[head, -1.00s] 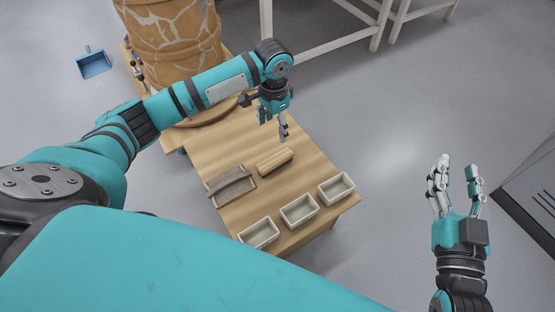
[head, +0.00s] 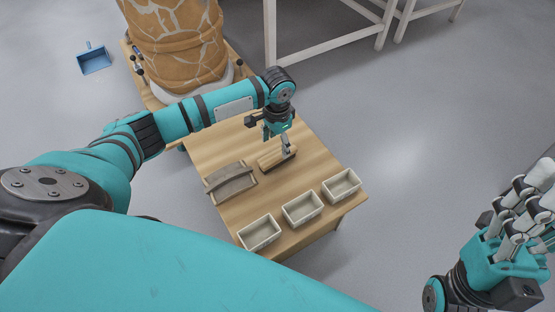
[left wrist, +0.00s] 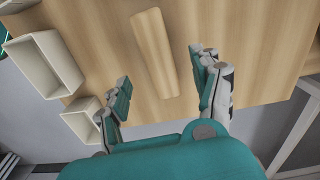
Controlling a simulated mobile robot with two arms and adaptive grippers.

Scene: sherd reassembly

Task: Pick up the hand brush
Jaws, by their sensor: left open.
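The hand brush (head: 272,160) shows as a long pale wooden block lying on the wooden table (head: 310,155). In the left wrist view its plain wooden back (left wrist: 154,50) lies beyond and between my fingertips, with clear table on both sides. My left gripper (head: 287,150) is open and empty, just above the far right end of the brush, and it hides part of that end. It also shows in the left wrist view (left wrist: 162,72), fingers spread. My right gripper (head: 520,212) is at the right edge, away from the table; its fingers overlap in view.
A grey-brown cradle-like holder (head: 232,183) sits left of the brush. Three pale open bins, left (head: 260,244), middle (head: 302,222) and right (head: 342,198), line the near edge. A cracked brown vessel (head: 180,45) stands behind. A blue dustpan (head: 94,60) lies on the floor.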

